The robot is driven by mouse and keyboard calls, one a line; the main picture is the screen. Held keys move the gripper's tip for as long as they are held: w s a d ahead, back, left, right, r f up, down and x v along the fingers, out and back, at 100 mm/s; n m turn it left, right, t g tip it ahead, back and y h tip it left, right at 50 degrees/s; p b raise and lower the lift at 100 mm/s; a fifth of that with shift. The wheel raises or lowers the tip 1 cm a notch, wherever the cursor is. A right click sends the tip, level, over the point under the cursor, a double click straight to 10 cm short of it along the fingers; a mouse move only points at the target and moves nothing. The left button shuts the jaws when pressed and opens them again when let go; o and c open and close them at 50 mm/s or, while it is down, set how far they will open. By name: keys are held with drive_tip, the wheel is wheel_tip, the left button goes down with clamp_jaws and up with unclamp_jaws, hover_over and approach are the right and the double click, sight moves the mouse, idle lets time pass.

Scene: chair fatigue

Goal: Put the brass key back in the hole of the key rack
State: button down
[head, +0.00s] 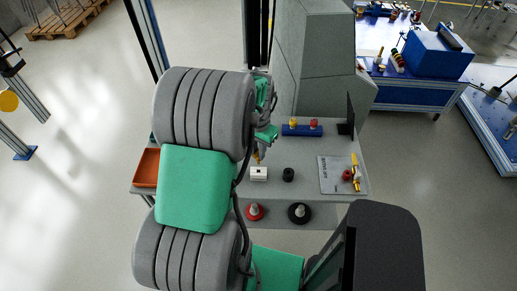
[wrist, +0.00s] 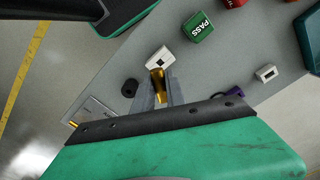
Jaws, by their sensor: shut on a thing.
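My gripper (wrist: 160,95) is shut on the brass key (wrist: 158,82), which shows as a gold piece between the fingers in the wrist view. In the head view a small part of the key (head: 256,156) shows below my gripper, which my arm mostly hides. A small white block with a dark opening (wrist: 160,57), possibly the key rack, lies just beyond the key's tip. The white block (head: 258,174) also shows on the grey table in the head view. I cannot tell whether key and block touch, and the key's far end is hidden.
A black round piece (head: 288,174) stands right of the white block. A blue block with yellow and red pieces (head: 302,130) is behind. A printed sheet (head: 329,176) lies at right, an orange tray (head: 146,168) at left. A green PASS box (wrist: 197,27) is near the block.

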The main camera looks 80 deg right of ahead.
drive_tip(key=shift+f+b, duration=0.85)
drive_tip(key=shift+f, duration=0.8)
drive_tip(key=shift+f, duration=0.15)
drive_tip(key=shift+f+b, duration=0.35)
drive_tip(key=shift+f+b, duration=1.1)
drive_tip(key=shift+f, duration=0.45)
drive_tip(key=c, duration=1.3)
unclamp_jaws()
wheel_tip(320, 180, up, 8)
drive_tip(key=shift+f+b, duration=0.1)
drive_tip(key=shift+b, duration=0.45)
